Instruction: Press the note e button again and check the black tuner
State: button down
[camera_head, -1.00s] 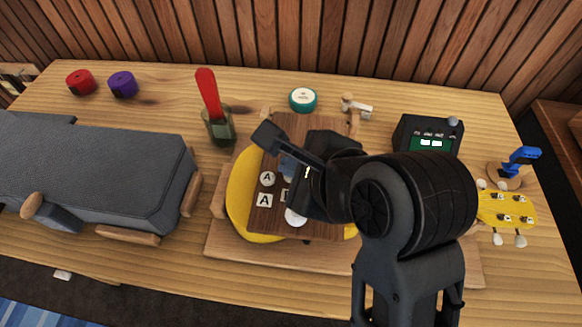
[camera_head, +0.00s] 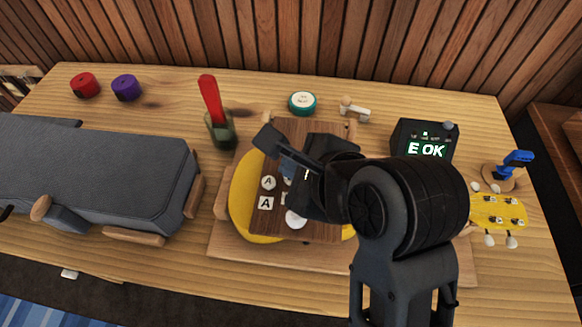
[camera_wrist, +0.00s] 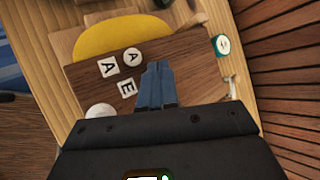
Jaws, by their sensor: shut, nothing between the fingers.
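The black tuner (camera_head: 424,139) stands at the back right of the bench, and its lit screen reads "E OK". The brown wooden button board (camera_head: 322,231) lies over the yellow ukulele body (camera_head: 241,196). An E tile (camera_wrist: 126,88) shows in the wrist view, close beside my fingers. The round button belonging to it is not visible; my fingers cover that spot. My gripper (camera_wrist: 157,70) is shut and empty, its fingertips down at the board; touching cannot be confirmed. It also shows in the head view (camera_head: 286,172), partly hidden by my wrist.
A round A button (camera_head: 268,182), an A tile (camera_head: 266,203) and a white round button (camera_head: 295,219) are nearby. A grey case (camera_head: 100,175) fills the left.

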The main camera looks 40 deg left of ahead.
jog(key=shift+r, duration=0.3)
notch_tip(320, 180, up, 3)
jog(key=p, duration=0.4)
jog(key=shift+f, duration=0.1)
jog(key=shift+r+p, duration=0.8)
jog(key=shift+r, duration=0.3)
jog(key=shift+f, duration=0.1)
